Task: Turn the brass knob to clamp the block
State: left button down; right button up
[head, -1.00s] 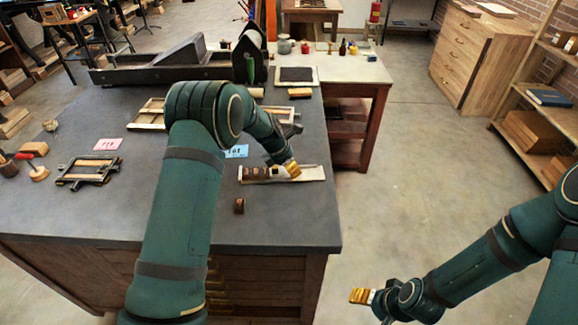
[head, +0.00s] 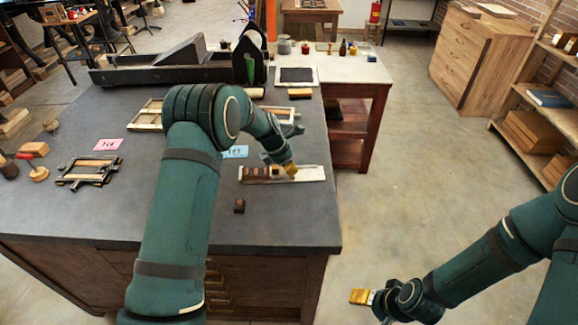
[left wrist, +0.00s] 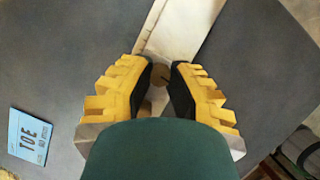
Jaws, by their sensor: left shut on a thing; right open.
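A pale flat holder (head: 312,173) lies on the dark worktop near its right edge, with several brown blocks (head: 258,172) in a row at its left part. My left gripper (head: 288,170) reaches down over the holder, just right of the blocks. In the left wrist view, its yellow fingers with black pads (left wrist: 164,82) are closed around the small round brass knob (left wrist: 158,97), which is partly hidden. The holder (left wrist: 190,28) runs out beyond the fingertips there.
A loose brown block (head: 239,205) stands on the worktop in front of the holder. A blue card (head: 235,152) and a pink card (head: 107,144) lie further left. A dark frame (head: 88,172) lies at the left. A heavy press (head: 170,68) stands at the back.

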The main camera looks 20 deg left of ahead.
pick_arm(q)
jog(key=m+g, duration=0.1)
jog(key=m, duration=0.1)
jog(key=m+g, duration=0.1)
jog(key=m, duration=0.2)
jog(key=shift+f+h, duration=0.1)
jog(key=shift+h, duration=0.3)
jog(key=m+g, duration=0.1)
jog(key=m, duration=0.4)
jog(key=shift+w+g, duration=0.1)
jog(key=shift+g, duration=0.3)
jog(key=c, duration=0.8)
grip_release()
jog(key=v, duration=1.2)
jog(key=shift+w+a, duration=0.1)
jog(key=shift+a, duration=0.05)
